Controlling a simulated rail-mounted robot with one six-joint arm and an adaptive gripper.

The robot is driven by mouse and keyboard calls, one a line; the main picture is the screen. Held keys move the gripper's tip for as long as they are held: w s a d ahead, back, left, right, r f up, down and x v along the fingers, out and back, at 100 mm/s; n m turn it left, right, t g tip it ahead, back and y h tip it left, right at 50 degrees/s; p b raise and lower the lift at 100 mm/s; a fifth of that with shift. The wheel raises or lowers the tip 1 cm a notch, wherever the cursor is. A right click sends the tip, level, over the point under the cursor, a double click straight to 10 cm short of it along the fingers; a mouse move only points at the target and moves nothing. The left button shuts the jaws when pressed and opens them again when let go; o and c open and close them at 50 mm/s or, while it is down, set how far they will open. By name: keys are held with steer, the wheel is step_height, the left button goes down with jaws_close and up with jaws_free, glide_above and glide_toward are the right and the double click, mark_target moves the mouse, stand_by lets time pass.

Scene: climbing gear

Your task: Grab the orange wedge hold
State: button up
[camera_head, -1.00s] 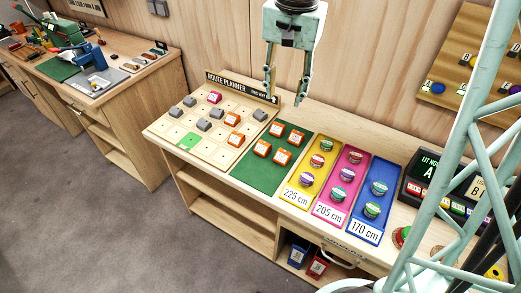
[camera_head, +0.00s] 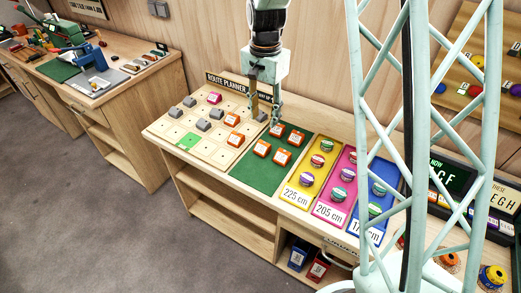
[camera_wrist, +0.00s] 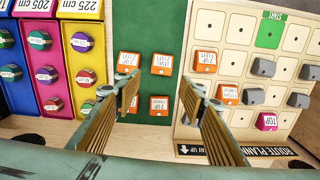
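Several orange wedge holds lie on the green mat (camera_head: 245,172): one at the back left (camera_head: 277,130), one at the back right (camera_head: 297,137), one at the front left (camera_head: 262,148) and one at the front right (camera_head: 281,157). They carry white labels with dark text, too small to read surely. More orange holds sit on the route planner board (camera_head: 235,139). My gripper (camera_head: 265,121) is open and empty, pointing down near the mat's back edge. In the wrist view an orange hold (camera_wrist: 160,105) shows between the spread fingers; another (camera_wrist: 130,103) is beside the left finger.
Grey holds (camera_head: 203,124) and a pink one (camera_head: 214,97) sit on the planner board. Yellow (camera_head: 296,194), pink (camera_head: 324,212) and blue trays with round tape rolls stand right of the mat. My lattice column hides part of the lit sign (camera_head: 455,177).

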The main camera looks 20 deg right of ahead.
steer(key=shift+w+a+f, duration=0.1)
steer(key=shift+w+f, duration=0.2)
steer(key=shift+f, duration=0.45)
steer(key=shift+f, duration=0.1)
steer(key=b, duration=0.1)
glide_above(263, 145)
steer(key=shift+w+f, duration=0.1)
steer(key=shift+f, duration=4.1)
steer(key=shift+f+b, duration=0.5)
steer(key=shift+f, duration=2.1)
steer(key=c, duration=0.6)
